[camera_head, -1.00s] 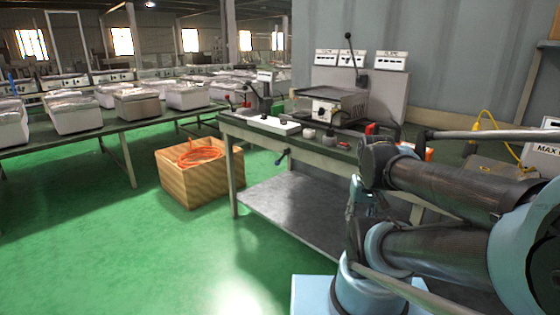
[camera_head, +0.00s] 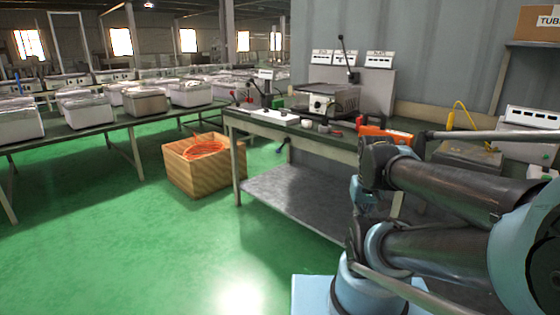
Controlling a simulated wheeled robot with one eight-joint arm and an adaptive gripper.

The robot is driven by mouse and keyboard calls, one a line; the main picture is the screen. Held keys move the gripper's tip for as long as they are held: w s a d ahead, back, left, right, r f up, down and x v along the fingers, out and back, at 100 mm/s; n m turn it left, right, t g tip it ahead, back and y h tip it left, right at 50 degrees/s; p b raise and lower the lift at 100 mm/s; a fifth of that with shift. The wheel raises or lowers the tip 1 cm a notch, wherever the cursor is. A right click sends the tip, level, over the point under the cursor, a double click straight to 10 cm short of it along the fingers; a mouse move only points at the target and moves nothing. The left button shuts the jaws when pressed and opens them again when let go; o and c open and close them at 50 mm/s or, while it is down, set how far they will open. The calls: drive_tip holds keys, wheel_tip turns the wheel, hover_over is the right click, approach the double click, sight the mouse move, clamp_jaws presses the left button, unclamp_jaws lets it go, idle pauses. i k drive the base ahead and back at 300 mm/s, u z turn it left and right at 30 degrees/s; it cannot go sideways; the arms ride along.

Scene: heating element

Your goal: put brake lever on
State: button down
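A long black lever (camera_head: 345,58) with a round knob stands upright behind the machine (camera_head: 327,101) on the workbench (camera_head: 292,133). Smaller levers with red knobs (camera_head: 235,93) stand at the bench's left end. I cannot tell which of these is the brake lever. My arm fills the lower right, in front of the bench's right part. My gripper cannot be made out in this view, and nothing held shows.
A wooden crate (camera_head: 196,172) with an orange hose stands left of the bench. A long table (camera_head: 122,126) with several appliances runs along the left. Green floor between is clear.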

sight(286, 140)
drive_tip(key=u, duration=0.35)
drive_tip(key=i, duration=1.15)
drive_tip(key=z, duration=0.4)
